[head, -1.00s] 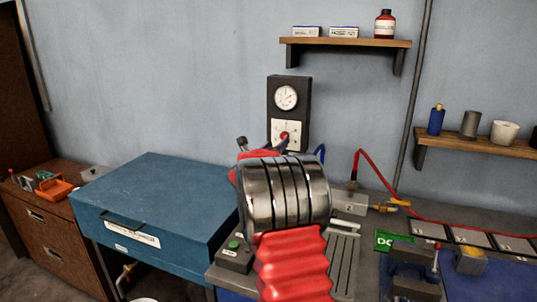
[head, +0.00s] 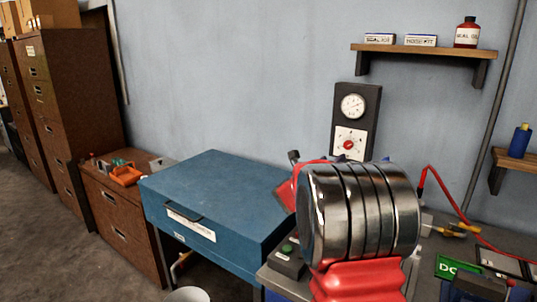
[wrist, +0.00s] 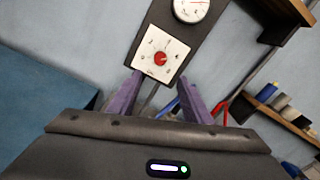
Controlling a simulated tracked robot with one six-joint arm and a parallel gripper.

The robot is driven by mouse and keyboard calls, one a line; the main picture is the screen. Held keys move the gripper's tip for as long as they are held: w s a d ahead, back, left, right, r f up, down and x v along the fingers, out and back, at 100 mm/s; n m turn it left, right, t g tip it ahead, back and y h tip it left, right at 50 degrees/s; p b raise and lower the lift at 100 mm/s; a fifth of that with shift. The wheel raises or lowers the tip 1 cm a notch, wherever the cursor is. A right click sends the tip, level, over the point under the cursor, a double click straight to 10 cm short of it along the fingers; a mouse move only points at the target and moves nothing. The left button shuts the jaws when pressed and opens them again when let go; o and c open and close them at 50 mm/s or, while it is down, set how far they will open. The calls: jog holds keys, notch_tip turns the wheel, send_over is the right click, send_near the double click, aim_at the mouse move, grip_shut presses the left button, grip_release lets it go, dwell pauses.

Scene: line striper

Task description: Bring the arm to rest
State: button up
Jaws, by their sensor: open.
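My gripper (wrist: 160,97) shows in the wrist view with its two purple fingers apart and nothing between them. It faces the dark panel with the round gauge and the white dial plate with a red knob (wrist: 160,59); the fingertips appear just below the plate in the picture. In the head view my metal and red arm links stand in front of the workbench and hide my gripper. The panel (head: 370,120) stands beyond them, with its gauge (head: 353,106) and red knob (head: 348,145) in view.
A blue cabinet (head: 215,190) stands left of my arm, with a brown drawer unit (head: 115,225) beyond it. A shelf (head: 425,49) with boxes and a red bottle (head: 467,33) hangs above right. A red hose (head: 450,197) runs along the bench at right. Open floor lies at left.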

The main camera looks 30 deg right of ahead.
jog(key=w+a+f+n+t+y, duration=0.3)
jog(key=w+a+f+n+y, duration=0.3)
jog(key=f+n, duration=0.45)
jog(key=s+a+f+n+y, duration=0.1)
jog(key=s+a+n+y, duration=0.15)
jog(key=a+n, duration=0.5)
jog(key=s+a+f+n+y, duration=0.2)
jog(key=a+n+y, duration=0.2)
jog(key=a+n, duration=0.35)
jog(key=s+a+f+n+g+y, duration=0.1)
jog(key=s+a+n+g+y, duration=0.35)
jog(key=s+a+n, duration=0.85)
jog(key=s+a+r+n, duration=0.2)
jog(key=s+a, duration=0.3)
jog(key=s, duration=0.5)
jog(key=s+a+r+n, duration=0.2)
jog(key=s+a+n, duration=0.2)
jog(key=s, duration=0.6)
jog(key=shift+a+r+g+h, duration=0.15)
jog(key=shift+a+g+h, duration=0.2)
jog(key=shift+a+h, duration=0.1)
